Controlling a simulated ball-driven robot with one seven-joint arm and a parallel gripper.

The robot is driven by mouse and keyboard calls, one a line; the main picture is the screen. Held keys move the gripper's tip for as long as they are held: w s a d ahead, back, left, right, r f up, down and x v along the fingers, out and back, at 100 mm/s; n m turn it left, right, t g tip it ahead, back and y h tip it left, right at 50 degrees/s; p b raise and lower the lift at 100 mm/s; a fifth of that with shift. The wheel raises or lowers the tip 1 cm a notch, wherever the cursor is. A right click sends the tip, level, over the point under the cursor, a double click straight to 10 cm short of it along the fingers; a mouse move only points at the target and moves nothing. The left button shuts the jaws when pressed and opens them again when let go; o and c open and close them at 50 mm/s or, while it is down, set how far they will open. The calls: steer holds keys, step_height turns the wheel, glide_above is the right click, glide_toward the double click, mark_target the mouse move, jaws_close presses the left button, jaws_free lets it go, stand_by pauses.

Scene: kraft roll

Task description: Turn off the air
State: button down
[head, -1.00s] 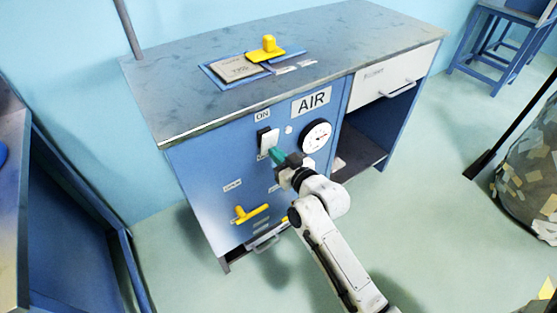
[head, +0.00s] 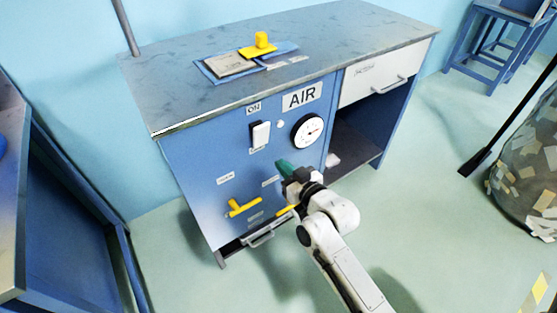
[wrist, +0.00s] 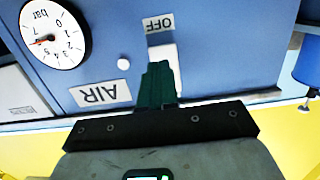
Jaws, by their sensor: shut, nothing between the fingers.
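The AIR panel (head: 205,165) is the blue front of a cabinet. It carries a white rocker switch (head: 260,134) with an ON label (head: 253,108) above it and a small label below. The wrist view is upside down and shows the OFF label (wrist: 159,23) beside the switch, which is partly hidden behind my fingers. A round gauge (head: 308,131) is right of the switch. My gripper (head: 284,167) has green fingertips, shut and empty, below and right of the switch and apart from it in the head view. The rocker's tilt is hard to tell.
Yellow handles (head: 243,207) sit low on the panel. A white drawer (head: 380,76) and an open bay are to the right. A yellow-knobbed item (head: 261,43) lies on the cabinet top. Another blue bench (head: 70,215) stands at left. Floor before the cabinet is clear.

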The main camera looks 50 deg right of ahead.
steer(key=s+a+f, duration=0.1)
steer(key=s, duration=0.5)
steer(key=shift+a, duration=0.35)
steer(key=shift+f, duration=0.1)
steer(key=s+a+f+n+g+y+p, duration=0.1)
steer(key=s+a+n+g+y+p, duration=0.2)
steer(key=a+g+p, duration=0.4)
steer(key=s+a+r+g, duration=0.1)
steer(key=s+g, duration=0.1)
steer(key=s, duration=0.2)
steer(key=s+a+r+g+y+p, duration=0.1)
steer(key=s+a+g, duration=0.1)
steer(key=s, duration=0.3)
steer(key=s+a+r+g+p, duration=0.1)
steer(key=s+a+g, duration=0.1)
steer(key=s, duration=0.3)
steer(key=shift+a+g, duration=0.15)
steer(key=shift+g, duration=0.75)
steer(key=c, duration=1.8)
jaws_free()
steer(key=shift+s+r, duration=0.1)
